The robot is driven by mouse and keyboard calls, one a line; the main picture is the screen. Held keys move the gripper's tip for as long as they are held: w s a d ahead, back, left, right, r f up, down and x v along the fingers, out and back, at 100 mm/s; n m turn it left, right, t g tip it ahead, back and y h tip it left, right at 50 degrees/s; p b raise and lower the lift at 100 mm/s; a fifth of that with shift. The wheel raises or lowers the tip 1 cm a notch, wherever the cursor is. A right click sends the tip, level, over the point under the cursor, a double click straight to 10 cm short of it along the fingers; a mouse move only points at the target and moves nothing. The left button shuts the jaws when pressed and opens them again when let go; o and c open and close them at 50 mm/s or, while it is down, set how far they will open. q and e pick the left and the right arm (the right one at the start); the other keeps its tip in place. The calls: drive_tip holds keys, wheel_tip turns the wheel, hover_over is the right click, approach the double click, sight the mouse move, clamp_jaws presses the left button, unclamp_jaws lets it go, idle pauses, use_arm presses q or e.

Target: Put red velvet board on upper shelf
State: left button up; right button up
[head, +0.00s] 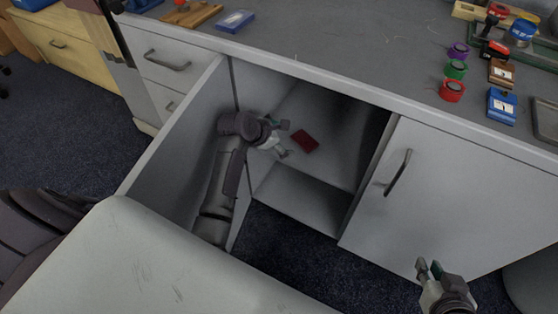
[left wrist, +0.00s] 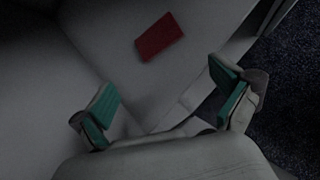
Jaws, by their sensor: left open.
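The red velvet board (head: 304,141) is a small dark red rectangle lying flat on the upper shelf (head: 335,160) inside the open cabinet. It also shows in the left wrist view (left wrist: 159,36), beyond the fingertips. My left gripper (head: 284,139) reaches into the cabinet and is open, its teal-padded fingers apart with nothing between them. The board lies a short way beyond the fingertips, apart from them. My right gripper (head: 430,267) is at the lower right, outside the cabinet, with a gap between its fingers and nothing seen in it.
The cabinet's left door (head: 176,150) stands open beside my left arm; the right door (head: 450,200) is closed. A lower compartment (head: 300,205) lies under the shelf. The worktop (head: 340,50) above holds a blue box (head: 235,20), coloured rolls (head: 455,70) and other small items.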

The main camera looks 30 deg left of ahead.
use_arm(q)
drive_tip(key=s+d+r+m, duration=0.2)
drive_tip(key=s+d+m, duration=0.1)
drive_tip(key=s+m, duration=0.4)
drive_tip(key=s+d+r+m+t, duration=0.1)
drive_tip(key=s+d+r+m, duration=0.1)
drive_tip(key=s+m, duration=0.6)
drive_tip(key=s+d+r+m+y, duration=0.1)
drive_tip(key=s+d+m, duration=0.3)
drive_tip(key=m, duration=1)
drive_tip(key=s+r, duration=0.1)
drive_tip(key=s, duration=0.2)
drive_tip(key=shift+s+d+r+m, duration=0.2)
drive_tip(key=shift+r+m, duration=0.1)
drive_tip(key=shift+r, duration=0.1)
